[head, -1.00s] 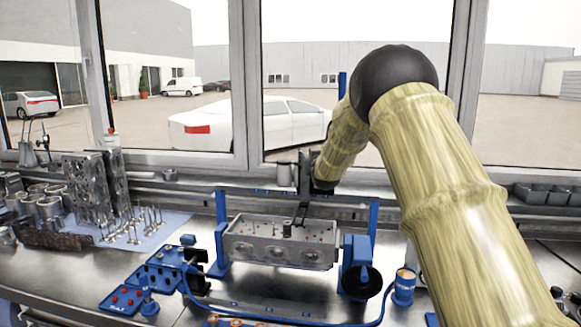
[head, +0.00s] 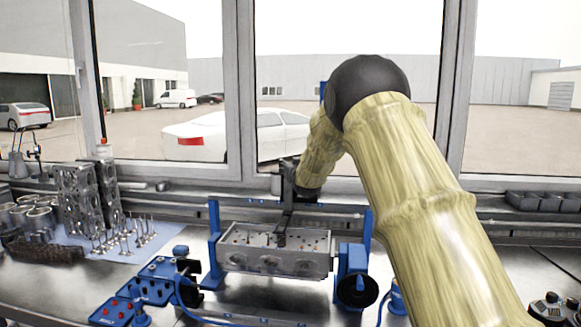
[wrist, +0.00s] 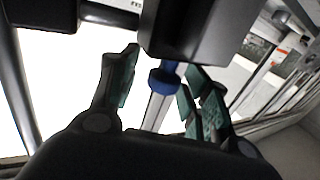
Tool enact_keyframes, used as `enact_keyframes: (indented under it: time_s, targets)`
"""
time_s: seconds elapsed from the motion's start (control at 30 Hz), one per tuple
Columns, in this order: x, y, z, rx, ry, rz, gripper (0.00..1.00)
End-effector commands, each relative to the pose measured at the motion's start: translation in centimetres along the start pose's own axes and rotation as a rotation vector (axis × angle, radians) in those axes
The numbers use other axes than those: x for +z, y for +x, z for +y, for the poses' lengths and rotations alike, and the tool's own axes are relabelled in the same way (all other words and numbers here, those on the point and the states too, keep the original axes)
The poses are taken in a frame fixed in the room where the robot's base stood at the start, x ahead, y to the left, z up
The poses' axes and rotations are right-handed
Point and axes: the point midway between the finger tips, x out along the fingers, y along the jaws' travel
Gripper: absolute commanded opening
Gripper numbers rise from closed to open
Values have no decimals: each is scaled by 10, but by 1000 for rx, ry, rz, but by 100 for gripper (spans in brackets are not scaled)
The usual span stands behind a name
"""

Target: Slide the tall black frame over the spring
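The tall black frame (head: 284,226) stands upright in the head view. Its upper end is at my black wrist, and its lower end reaches the top of the grey cylinder head (head: 272,262). In the wrist view my gripper (wrist: 160,62) has two dark fingers with green pads, spread some way apart. A blue collar on a pale rod (wrist: 164,82) appears between them, and a large dark block covers the area above. I cannot tell whether the fingers press on the frame. The spring is too small or hidden to make out, so I cannot tell if the frame is around it.
Blue stand posts (head: 214,240) flank the cylinder head, with a black round knob (head: 357,290) at right. Blue trays (head: 155,285) lie at left. Valves (head: 125,238) and upright engine parts (head: 85,205) stand farther left. The window sill runs behind.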

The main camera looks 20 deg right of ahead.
Motion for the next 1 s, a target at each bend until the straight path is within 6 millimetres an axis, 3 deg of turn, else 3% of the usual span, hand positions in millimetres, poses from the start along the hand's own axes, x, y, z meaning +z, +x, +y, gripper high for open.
enact_keyframes:
  time_s: [0.33,0.8,1.0]
  targets:
    - [0,-13,-1,-1,1,0,47]
    - [0,-91,0,0,1,-1,47]
    - [0,-113,1,0,1,-1,47]
